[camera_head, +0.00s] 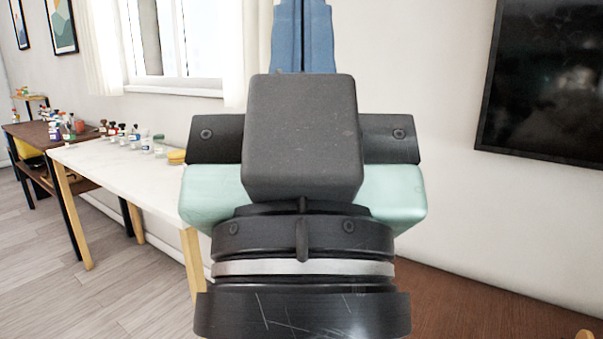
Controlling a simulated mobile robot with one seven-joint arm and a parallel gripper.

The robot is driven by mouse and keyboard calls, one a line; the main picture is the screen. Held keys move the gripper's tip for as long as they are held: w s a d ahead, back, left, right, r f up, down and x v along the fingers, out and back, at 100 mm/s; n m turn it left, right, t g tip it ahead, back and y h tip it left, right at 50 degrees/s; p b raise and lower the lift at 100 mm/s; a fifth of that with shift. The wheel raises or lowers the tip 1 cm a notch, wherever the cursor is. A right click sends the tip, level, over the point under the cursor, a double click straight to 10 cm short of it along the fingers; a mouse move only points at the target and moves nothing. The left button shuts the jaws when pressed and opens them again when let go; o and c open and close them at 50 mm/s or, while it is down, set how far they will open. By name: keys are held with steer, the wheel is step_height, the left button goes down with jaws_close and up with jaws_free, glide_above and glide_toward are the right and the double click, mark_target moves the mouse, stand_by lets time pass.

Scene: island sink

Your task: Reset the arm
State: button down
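My gripper (303,10) is raised in front of the camera, in the middle of the view, pointing up and away. Its two blue fingers lie side by side with only a thin dark line between them, so it looks shut. Their tips reach the top edge of the picture, and I see nothing held between the visible parts. The dark wrist housing and the pale green hand body hide what is directly behind them.
A white table (95,157) with several small bottles and a yellow item (177,157) stands at left. A brown desk (30,133) is beyond it. A dark screen (545,80) hangs on the right wall. A brown wooden surface (470,305) is at lower right. Grey floor (50,255) shows at lower left.

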step_height(320, 180, up, 29)
steer(key=p, duration=2.6)
steer(key=shift+p, duration=0.35)
steer(key=shift+f, duration=0.15)
